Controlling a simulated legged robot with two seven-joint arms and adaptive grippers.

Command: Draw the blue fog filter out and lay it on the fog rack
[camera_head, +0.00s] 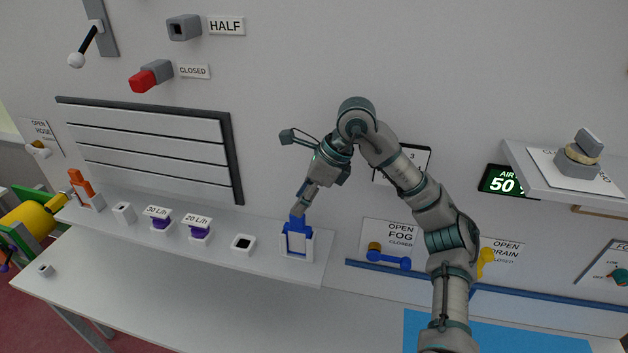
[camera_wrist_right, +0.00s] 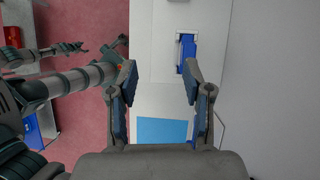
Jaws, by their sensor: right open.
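The blue fog filter (camera_head: 297,240) stands upright in a white frame on the shelf, its blue top sticking up. It also shows in the right wrist view (camera_wrist_right: 189,58), beyond the right fingertip. My right gripper (camera_head: 298,207) hangs just above the filter's top in the head view, partly overlapping it. In the right wrist view its two fingers (camera_wrist_right: 159,72) are spread apart with nothing between them. I cannot tell which thing is the fog rack. A blue flat area (camera_head: 495,336) lies on the table at lower right. My left gripper is not in the head view; dark arm parts show at left in the wrist view.
An orange filter (camera_head: 82,187) and purple-topped parts (camera_head: 161,223) stand along the shelf. A raised shelf (camera_head: 565,170) juts out at right. The table's middle is clear.

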